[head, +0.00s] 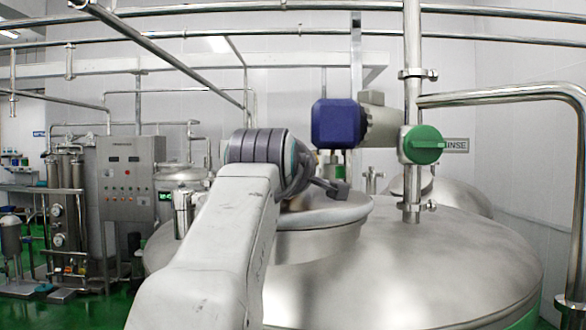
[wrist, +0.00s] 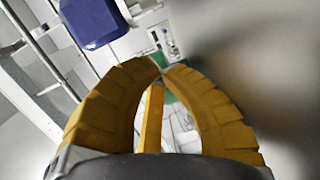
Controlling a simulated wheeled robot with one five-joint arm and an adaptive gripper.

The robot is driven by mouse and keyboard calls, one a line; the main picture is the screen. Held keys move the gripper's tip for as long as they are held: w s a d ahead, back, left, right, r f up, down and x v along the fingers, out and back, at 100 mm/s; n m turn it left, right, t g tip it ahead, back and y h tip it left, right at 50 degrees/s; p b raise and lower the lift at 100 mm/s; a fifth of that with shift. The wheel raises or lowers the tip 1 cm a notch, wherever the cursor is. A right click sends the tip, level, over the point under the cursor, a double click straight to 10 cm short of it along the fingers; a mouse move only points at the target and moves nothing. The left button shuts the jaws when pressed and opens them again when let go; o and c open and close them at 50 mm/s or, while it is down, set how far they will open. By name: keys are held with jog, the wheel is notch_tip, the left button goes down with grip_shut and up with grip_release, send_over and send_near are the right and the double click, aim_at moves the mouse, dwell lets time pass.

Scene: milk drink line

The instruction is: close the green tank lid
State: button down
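A large steel tank (head: 450,255) fills the right of the head view, with a green patch low on its right side. A round steel hatch (head: 325,216) with a wide rim stands on its top, partly behind my arm; I cannot tell how far its lid is open. My gripper is mostly hidden behind my wrist in the head view, near the hatch. In the wrist view my gripper (wrist: 162,68) has two yellow fingers curved in, their tips together. A thin yellow bar shows between them; I cannot tell what it is. A blurred grey surface is close on the right.
A blue motor box (head: 335,123) hangs above the hatch and also shows in the wrist view (wrist: 93,22). A green valve handle (head: 424,145) sits on a vertical pipe. Pipes cross overhead. A control cabinet (head: 130,180) stands at the back left.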

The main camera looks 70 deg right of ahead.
jog(key=shift+d, duration=0.4)
jog(key=shift+a, duration=0.1)
dwell(0.3)
